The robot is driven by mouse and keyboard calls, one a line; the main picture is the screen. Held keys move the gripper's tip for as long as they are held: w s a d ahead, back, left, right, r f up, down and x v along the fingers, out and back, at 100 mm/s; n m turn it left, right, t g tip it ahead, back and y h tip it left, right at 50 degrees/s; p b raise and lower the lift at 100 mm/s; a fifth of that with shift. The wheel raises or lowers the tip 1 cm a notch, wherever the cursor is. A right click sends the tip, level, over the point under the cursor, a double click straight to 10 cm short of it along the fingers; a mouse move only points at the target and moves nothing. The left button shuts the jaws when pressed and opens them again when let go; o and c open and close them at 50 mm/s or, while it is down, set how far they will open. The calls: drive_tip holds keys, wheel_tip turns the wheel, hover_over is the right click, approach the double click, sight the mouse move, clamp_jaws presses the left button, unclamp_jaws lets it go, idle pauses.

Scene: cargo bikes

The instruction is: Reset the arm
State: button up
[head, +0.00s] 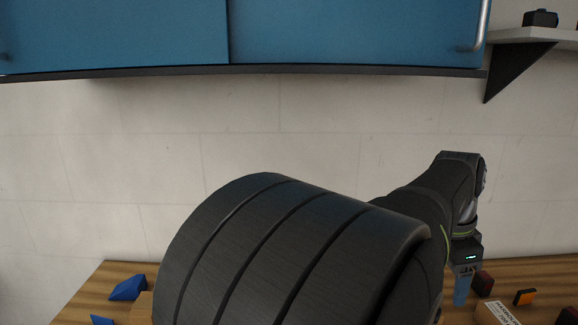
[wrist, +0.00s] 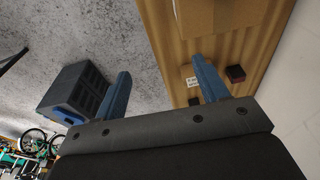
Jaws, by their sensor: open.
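My arm crosses the lower middle of the head view and hides much of the wooden table (head: 90,292). My gripper (head: 462,286) hangs at the right end of the arm, fingers pointing down near the table. In the wrist view my gripper (wrist: 163,82) shows two blue fingers set wide apart with nothing between them. The right finger overlaps the wooden table (wrist: 172,60) in the picture. The left finger shows against the grey floor.
A dark red block (head: 482,283), a white labelled box (head: 497,313) and an orange-black block (head: 525,297) lie near my gripper. Blue pieces (head: 128,288) lie at left. A cardboard box (wrist: 222,14) and dark crate (wrist: 76,92) show. Blue cabinets (head: 350,32) hang above.

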drive_tip(key=w+d+f+n, duration=0.1)
drive_tip(key=w+d+f, duration=1.15)
drive_tip(key=d, duration=0.35)
drive_tip(key=w+a+f, duration=0.3)
drive_tip(key=w+f, duration=0.1)
drive_tip(key=w, duration=0.1)
drive_tip(key=shift+a, duration=0.15)
drive_tip(key=shift+o, duration=0.4)
drive_tip(key=shift+w, duration=0.1)
